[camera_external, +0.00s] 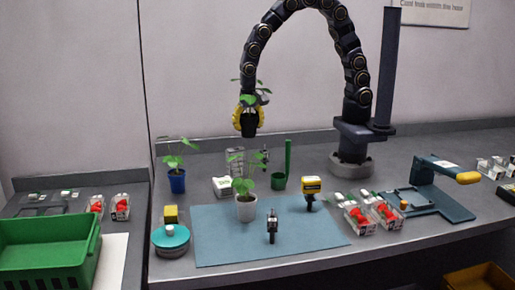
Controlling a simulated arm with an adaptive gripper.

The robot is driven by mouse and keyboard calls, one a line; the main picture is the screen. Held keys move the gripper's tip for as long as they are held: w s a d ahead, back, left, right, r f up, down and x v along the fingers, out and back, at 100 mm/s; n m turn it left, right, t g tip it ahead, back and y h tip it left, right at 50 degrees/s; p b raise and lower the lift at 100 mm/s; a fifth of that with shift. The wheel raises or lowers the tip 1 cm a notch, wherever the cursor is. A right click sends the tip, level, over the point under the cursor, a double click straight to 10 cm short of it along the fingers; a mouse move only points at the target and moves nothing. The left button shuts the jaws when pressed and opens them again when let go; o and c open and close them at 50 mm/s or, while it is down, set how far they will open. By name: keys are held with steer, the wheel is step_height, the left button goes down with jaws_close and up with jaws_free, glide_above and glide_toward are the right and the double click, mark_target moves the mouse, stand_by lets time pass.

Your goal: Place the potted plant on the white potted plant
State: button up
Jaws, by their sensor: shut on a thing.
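My gripper (248,108) has yellow fingers and is shut on a potted plant in a black pot (249,126). Green leaves show above and around the fingers. It hangs in the air over the back of the table, above and slightly behind the white potted plant (246,207). The white potted plant stands upright on the blue mat (310,236), with a few green leaves rising from it. A clear gap separates the held pot from those leaves.
A blue potted plant (177,182) stands at the back left. A green holder (279,181), a yellow-topped tool (311,192) and a small black tool (272,227) are nearby. Clear berry boxes (358,219) lie right. A teal round device (171,238) and green crate (45,255) are left.

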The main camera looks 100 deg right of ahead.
steer(key=s+a+r, duration=0.2)
steer(key=s+a, duration=0.2)
steer(key=a, duration=0.3)
steer(key=s+a+r, duration=0.2)
steer(key=s+a, duration=0.1)
steer(key=a, duration=0.3)
glide_above(246, 196)
steer(key=shift+n, duration=0.3)
step_height(246, 196, down, 10)
steer(key=shift+f, duration=1.65)
steer(key=shift+f, duration=0.15)
steer(key=o, duration=1.3)
steer(key=shift+c, duration=0.2)
